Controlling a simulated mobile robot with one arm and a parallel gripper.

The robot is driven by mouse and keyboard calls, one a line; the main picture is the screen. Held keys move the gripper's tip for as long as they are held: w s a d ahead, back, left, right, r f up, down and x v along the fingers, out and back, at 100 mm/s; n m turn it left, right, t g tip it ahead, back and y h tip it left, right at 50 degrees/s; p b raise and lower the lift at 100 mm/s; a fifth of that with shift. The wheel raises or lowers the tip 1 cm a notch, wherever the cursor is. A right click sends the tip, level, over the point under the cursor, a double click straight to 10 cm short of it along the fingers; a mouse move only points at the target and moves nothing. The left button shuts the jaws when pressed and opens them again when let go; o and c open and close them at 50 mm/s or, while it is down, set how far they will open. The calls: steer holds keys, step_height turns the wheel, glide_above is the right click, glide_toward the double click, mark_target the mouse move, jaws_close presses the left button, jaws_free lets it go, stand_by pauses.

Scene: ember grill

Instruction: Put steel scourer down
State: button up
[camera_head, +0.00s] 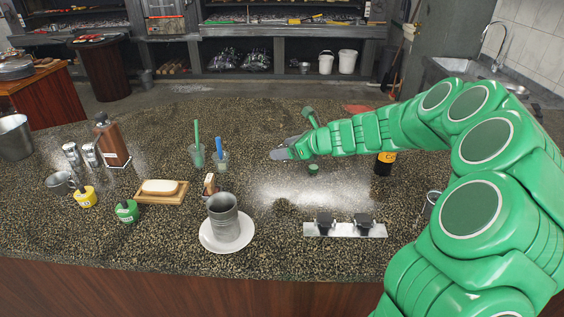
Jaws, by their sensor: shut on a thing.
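My gripper (281,153) reaches in from the right over the far middle of the speckled stone counter (280,245). It is seen small and from behind, as a grey end on my green arm. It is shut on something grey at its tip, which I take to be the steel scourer. The scourer's outline cannot be told apart from the grey jaws. I cannot tell whether it touches the counter or hangs just above it.
Left of my gripper stand two glasses with a green stick (197,150) and a blue stick (218,152). Nearer are a metal cup (224,222) on a white plate (207,238), a soap board (150,198) and a metal rack (345,231). A dark jar (383,168) stands right.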

steer(key=shift+w+a+f, duration=0.2)
steer(key=shift+w+f, duration=0.8)
steer(key=shift+f, duration=0.05)
steer(key=shift+w+a+f, duration=0.25)
steer(key=shift+w+f, duration=0.7)
steer(key=shift+f, duration=0.1)
steer(key=shift+w+a+f, duration=0.2)
steer(key=shift+w+f, duration=0.8)
steer(key=shift+f, duration=0.05)
steer(key=shift+w+f, duration=0.15)
steer(key=shift+f, duration=1.45)
steer(key=shift+f, duration=0.15)
steer(key=o, duration=1)
steer(key=shift+r, duration=0.2)
steer(key=shift+v, duration=6)
